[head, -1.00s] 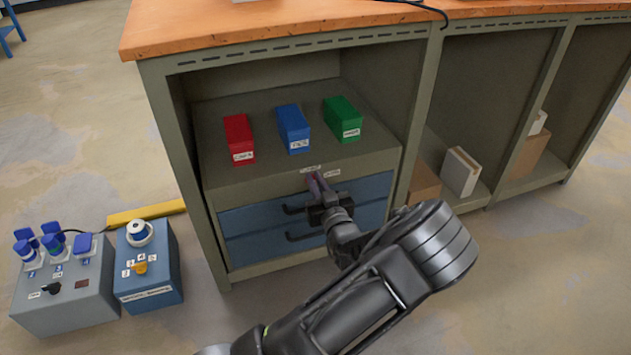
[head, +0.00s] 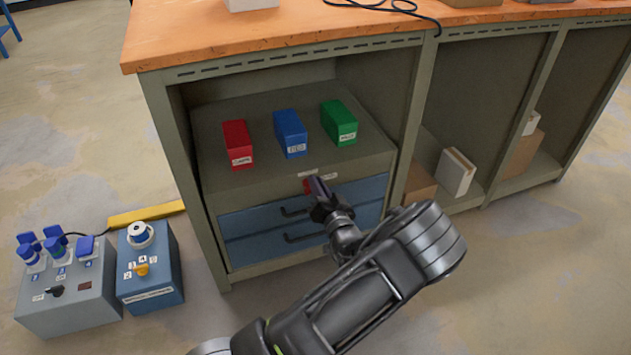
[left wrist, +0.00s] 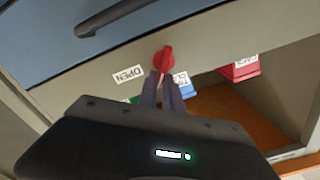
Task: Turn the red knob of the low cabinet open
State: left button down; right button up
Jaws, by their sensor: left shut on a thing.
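The red knob (head: 308,186) is on the grey front panel of the low cabinet (head: 225,183), above the blue drawers. In the left wrist view the knob (left wrist: 165,58) shows as a round red base with a narrow grip bar. My left gripper (head: 316,184) is at the knob, and its two dark fingers (left wrist: 163,80) are shut on the bar. The "OPEN" label (left wrist: 128,74) is beside the knob in the upside-down wrist view. Another label beyond the fingers is partly hidden. My right gripper is not in view.
Red (head: 237,143), blue (head: 290,132) and green (head: 339,122) boxes stand on the cabinet top. Two blue drawers with dark handles (head: 300,238) are below the knob. A grey socket box (head: 70,300) and a blue box (head: 150,285) stand on the floor at left.

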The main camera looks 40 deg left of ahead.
pick_arm(q)
jog(key=m, duration=0.3)
jog(key=m+p, duration=0.1)
jog(key=m, duration=0.1)
jog(key=shift+w+d+f+m, duration=0.25)
jog(key=shift+w+f+m, duration=0.05)
jog(key=shift+f, duration=0.1)
jog(key=m, duration=0.2)
jog(key=f+m, duration=0.1)
jog(key=m, duration=0.2)
jog(key=shift+w+d+f+m, duration=0.1)
jog(key=shift+f+m, duration=0.05)
jog(key=shift+m, duration=0.15)
jog(key=c, duration=1.5)
grip_release()
jog(key=p+v, duration=0.2)
jog(key=v, duration=0.5)
jog(key=shift+d, duration=0.35)
